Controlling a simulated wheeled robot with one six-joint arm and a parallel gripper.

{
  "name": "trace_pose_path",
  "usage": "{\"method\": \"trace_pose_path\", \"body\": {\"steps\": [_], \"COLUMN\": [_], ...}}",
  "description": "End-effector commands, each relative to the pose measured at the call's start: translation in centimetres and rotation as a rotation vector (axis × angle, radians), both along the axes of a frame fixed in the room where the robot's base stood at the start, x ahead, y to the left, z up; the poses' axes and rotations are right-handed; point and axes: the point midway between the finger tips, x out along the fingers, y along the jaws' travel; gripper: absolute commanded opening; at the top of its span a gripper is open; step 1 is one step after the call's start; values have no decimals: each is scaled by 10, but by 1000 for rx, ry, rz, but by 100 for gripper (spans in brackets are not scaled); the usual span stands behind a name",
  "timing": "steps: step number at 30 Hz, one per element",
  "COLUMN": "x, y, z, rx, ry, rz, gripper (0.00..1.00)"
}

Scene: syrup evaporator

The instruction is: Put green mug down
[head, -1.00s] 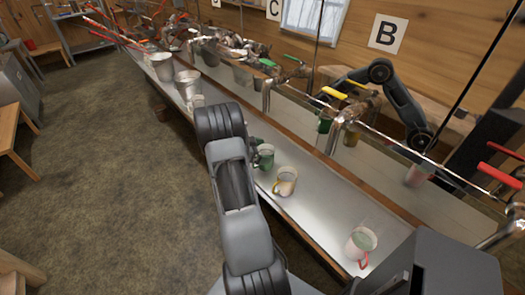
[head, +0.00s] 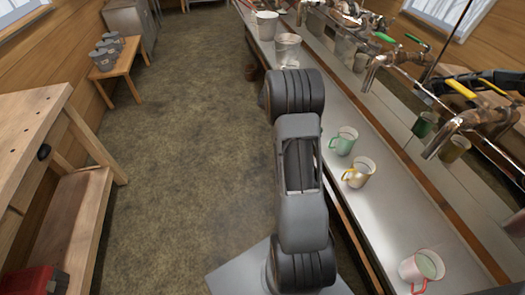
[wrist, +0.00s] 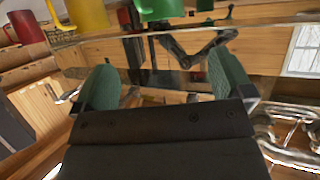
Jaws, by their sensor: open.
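The green mug (head: 343,141) stands upright on the metal counter (head: 400,205), apart from my arm in the picture. A yellow mug (head: 357,173) stands just in front of it. A white-looking mug with a red handle (head: 422,267) stands nearer the front. In the wrist view, a green mug (wrist: 160,9) is cut off at the top edge, with a yellow mug (wrist: 86,14) to its left. My gripper (wrist: 165,80) is open, with nothing between its green-padded fingers. In the head view my arm hides it.
Metal taps with coloured handles (head: 465,120) overhang the counter's right side. Pails (head: 287,48) stand farther back on it. A wooden workbench (head: 45,130) and a small table with grey cups (head: 125,75) are at left. The floor between is clear.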

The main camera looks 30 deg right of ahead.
Motion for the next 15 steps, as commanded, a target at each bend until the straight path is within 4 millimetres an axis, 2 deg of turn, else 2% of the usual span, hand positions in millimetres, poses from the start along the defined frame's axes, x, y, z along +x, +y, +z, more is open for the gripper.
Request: {"method": "trace_pose_path", "body": {"steps": [2,5,9,15], "x": [1,0,-10,-37], "y": [15,51,125,228], "z": [10,24,42,57], "rx": [81,276,627,970], "ry": [13,55,133,247], "rz": [46,174,505,1136], "gripper": [98,98,98,98]}}
